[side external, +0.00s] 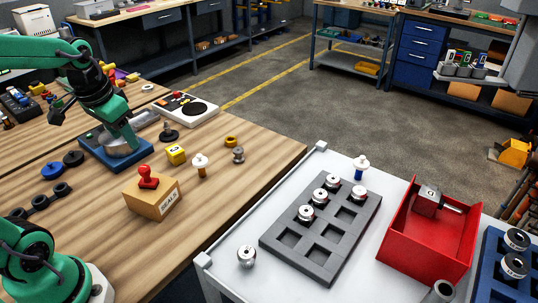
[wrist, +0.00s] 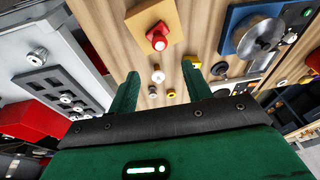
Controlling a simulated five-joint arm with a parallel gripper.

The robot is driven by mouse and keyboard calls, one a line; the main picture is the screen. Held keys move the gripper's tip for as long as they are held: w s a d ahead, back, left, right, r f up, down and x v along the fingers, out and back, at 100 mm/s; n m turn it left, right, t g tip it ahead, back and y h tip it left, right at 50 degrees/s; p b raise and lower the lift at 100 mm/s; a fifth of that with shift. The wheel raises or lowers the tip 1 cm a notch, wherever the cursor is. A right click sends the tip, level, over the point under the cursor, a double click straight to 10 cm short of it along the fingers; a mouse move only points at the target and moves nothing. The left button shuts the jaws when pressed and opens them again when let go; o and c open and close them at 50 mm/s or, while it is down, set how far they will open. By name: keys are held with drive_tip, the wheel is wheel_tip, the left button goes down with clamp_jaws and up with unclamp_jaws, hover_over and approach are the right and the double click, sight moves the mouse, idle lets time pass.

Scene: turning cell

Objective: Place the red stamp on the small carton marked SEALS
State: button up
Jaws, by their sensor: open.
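The red stamp (side external: 148,177) stands upright on top of the small brown carton (side external: 145,199), whose white front label reads SEAL with its end hard to read. In the wrist view the red stamp (wrist: 157,38) also sits on the carton (wrist: 146,17), beyond the fingertips. My gripper (wrist: 160,73) is open, its two green fingers spread with nothing held between them. In the side view my gripper (side external: 128,138) hangs over the scale behind the carton, apart from the stamp; one finger is hard to make out.
A blue scale (side external: 92,152), a yellow cube (side external: 176,154) and a white-topped stamp (side external: 200,166) stand near the carton. To the right are a grey tray (side external: 318,256) with several round pieces and a red bin (side external: 408,240). Bare wood lies right of the carton.

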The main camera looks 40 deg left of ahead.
drive_tip(key=s+d+r+t, duration=0.1)
drive_tip(key=s+d, duration=0.1)
drive_tip(key=d, duration=0.2)
drive_tip(key=s+d+r+t+h, duration=0.1)
drive_tip(key=s+d+t, duration=0.1)
drive_tip(key=d, duration=0.3)
drive_tip(key=shift+s+d+r+m, duration=0.2)
drive_tip(key=shift+s+d+m, duration=0.05)
drive_tip(key=shift+s+m, duration=0.15)
